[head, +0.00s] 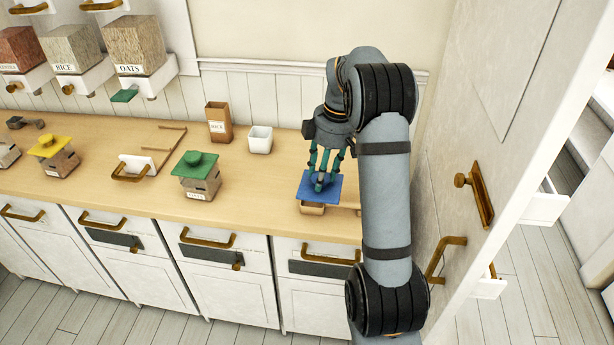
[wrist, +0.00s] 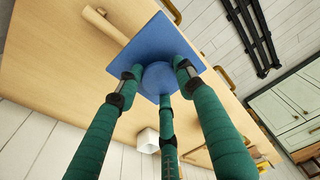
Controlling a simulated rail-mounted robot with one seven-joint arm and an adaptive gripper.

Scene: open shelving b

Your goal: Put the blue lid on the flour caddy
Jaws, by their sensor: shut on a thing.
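My gripper (head: 321,170) is shut on the knob of the square blue lid (head: 332,187), over the right part of the counter. In the wrist view its fingers close around the knob of the lid (wrist: 146,60). Just below the lid in the head view is a small tan box-like thing (head: 312,209), mostly hidden; I cannot tell whether the lid touches it. A pale wooden handle (wrist: 106,26) sticks out from under the lid in the wrist view. I cannot read the word flour on any caddy, so I cannot tell which one it is.
A green-lidded caddy (head: 197,185) and a yellow-lidded caddy (head: 58,163) stand to the left. An open brown box marked RICE (head: 219,124) and a white cup (head: 260,139) stand at the back. A tall white panel (head: 455,140) is close on the right.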

